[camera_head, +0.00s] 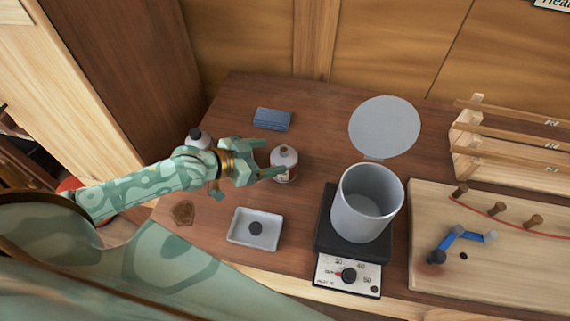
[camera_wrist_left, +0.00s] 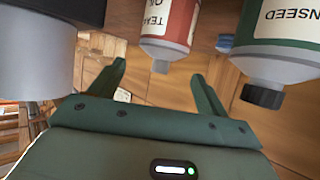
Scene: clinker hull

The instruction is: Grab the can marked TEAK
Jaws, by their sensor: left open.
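The can marked TEAK (camera_head: 285,165) is small and pale with a red label, and stands on the brown bench. It appears upside down in the left wrist view (camera_wrist_left: 172,28), with TEAK and part of OIL readable. My left gripper (camera_head: 266,158) is open and empty just left of the can. In the left wrist view its fingers (camera_wrist_left: 158,72) reach toward the can, which lies ahead roughly between them. I cannot tell whether a finger touches it. My right gripper is not in view.
A dark-capped container (camera_head: 198,139), lettered "NSEED" in the left wrist view (camera_wrist_left: 285,42), stands behind my left wrist. A grey pot (camera_head: 368,203) sits on a black hotplate (camera_head: 324,232) to the right. A shallow tray (camera_head: 240,238) is in front, a blue block (camera_head: 272,119) behind.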

